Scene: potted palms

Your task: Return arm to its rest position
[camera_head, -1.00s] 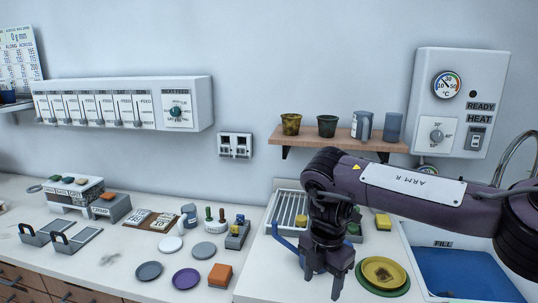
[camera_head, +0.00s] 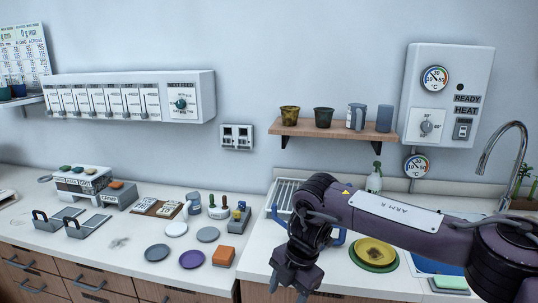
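My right arm (camera_head: 400,212), purple-grey and marked "ARM R", comes in from the right edge. Its elbow is bent, and its forearm hangs down toward the front edge of the counter. My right gripper (camera_head: 290,286) points down at the bottom of the head view, in front of the counter edge. Its fingers look spread apart, and I see nothing between them. My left gripper is not in view.
Right of my gripper, a yellow dish on a green plate (camera_head: 360,264) rests on the counter. Left of it are an orange block (camera_head: 223,256) and a purple saucer (camera_head: 191,260). A shelf (camera_head: 335,130) with pots hangs above. A curved faucet (camera_head: 497,150) stands at right.

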